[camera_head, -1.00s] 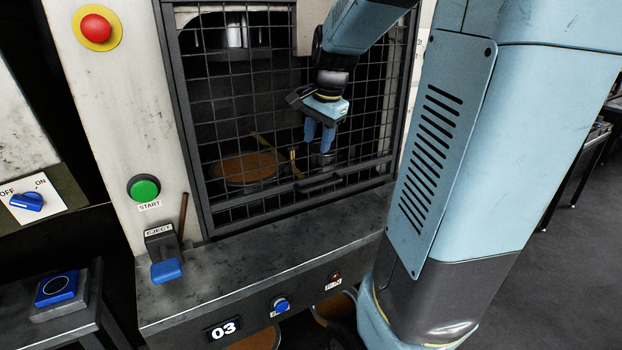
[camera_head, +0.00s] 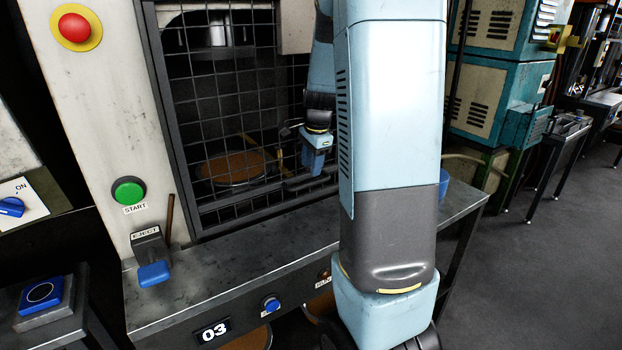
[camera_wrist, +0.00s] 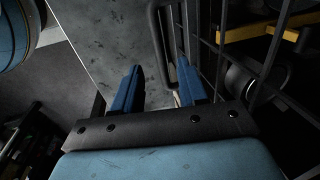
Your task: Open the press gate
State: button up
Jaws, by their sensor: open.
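The press gate (camera_head: 170,118) is a dark-framed wire mesh panel across the press opening, and it looks closed. Its dark bar handle (camera_head: 306,183) is low on the right side, partly hidden by my arm. My gripper (camera_head: 317,168) is in front of the gate beside the handle, fingers pointing down. In the wrist view my gripper (camera_wrist: 160,65) has its two blue fingers apart. The handle (camera_wrist: 157,45) runs between them, closer to the right finger; I cannot tell whether they touch. The mesh (camera_wrist: 222,55) is just right of that finger.
A steel ledge (camera_head: 240,240) runs below the gate. The green start button (camera_head: 128,192), blue eject lever (camera_head: 154,273) and red stop button (camera_head: 74,27) are at left. An orange-brown disc (camera_head: 232,168) is behind the mesh. Open floor (camera_head: 540,270) is at right.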

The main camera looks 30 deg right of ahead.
aim_at(310, 183)
jog(key=f, duration=0.3)
jog(key=w+f, duration=0.1)
jog(key=f, duration=0.1)
jog(key=shift+f, duration=0.4)
jog(key=shift+w, duration=0.1)
jog(key=shift+c, duration=0.3)
grip_shut()
